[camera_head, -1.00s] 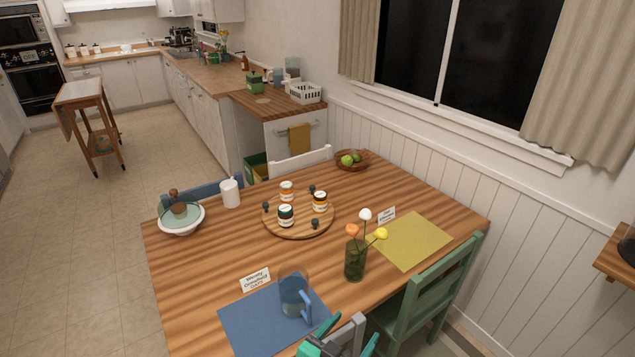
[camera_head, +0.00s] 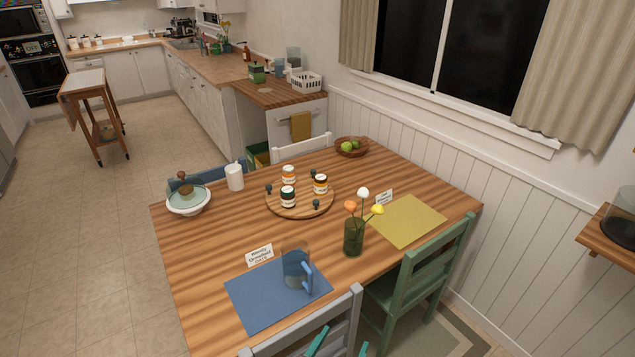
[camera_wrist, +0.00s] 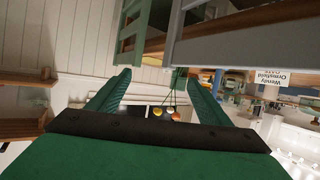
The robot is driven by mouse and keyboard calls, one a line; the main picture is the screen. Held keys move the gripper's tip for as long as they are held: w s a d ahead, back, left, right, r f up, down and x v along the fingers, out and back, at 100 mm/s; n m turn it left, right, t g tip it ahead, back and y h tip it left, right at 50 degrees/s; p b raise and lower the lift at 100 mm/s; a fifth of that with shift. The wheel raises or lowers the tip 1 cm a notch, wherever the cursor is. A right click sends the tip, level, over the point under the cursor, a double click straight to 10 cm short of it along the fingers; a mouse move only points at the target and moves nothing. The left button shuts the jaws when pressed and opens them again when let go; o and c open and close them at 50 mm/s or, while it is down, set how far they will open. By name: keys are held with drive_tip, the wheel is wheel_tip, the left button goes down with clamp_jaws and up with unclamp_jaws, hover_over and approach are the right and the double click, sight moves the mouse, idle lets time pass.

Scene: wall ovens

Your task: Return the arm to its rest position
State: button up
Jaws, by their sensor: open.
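My gripper (camera_head: 341,346) shows only as two teal fingertips at the bottom edge of the head view, by the grey chair (camera_head: 325,325) in front of the table. In the wrist view the green fingers of my gripper (camera_wrist: 156,80) are spread apart with nothing between them. The rest of my arm is out of the head view. The wooden table (camera_head: 215,245) lies beyond the gripper. A glass pitcher with a blue handle (camera_head: 297,268) stands on the blue placemat (camera_head: 255,300), apart from the gripper.
The grey chair's back is close to my fingers, and a green chair (camera_head: 420,275) stands to the right. A vase of flowers (camera_head: 353,237), a round tray with jars (camera_head: 300,208) and a bowl (camera_head: 188,202) are on the table.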

drive_tip(key=s+a+f+n+t+y, duration=0.1)
drive_tip(key=s+a+f+n+y, duration=0.15)
drive_tip(key=s, duration=0.85)
drive_tip(key=s+a+f+n+t+y, duration=0.1)
drive_tip(key=s+a+f+n+y, duration=0.2)
drive_tip(key=s, duration=0.7)
drive_tip(key=s+r+t, duration=0.1)
drive_tip(key=s+r, duration=0.5)
drive_tip(key=s, duration=0.2)
drive_tip(key=shift+s+a+m, duration=0.25)
drive_tip(key=shift+s+m, duration=0.1)
drive_tip(key=shift+s, duration=0.05)
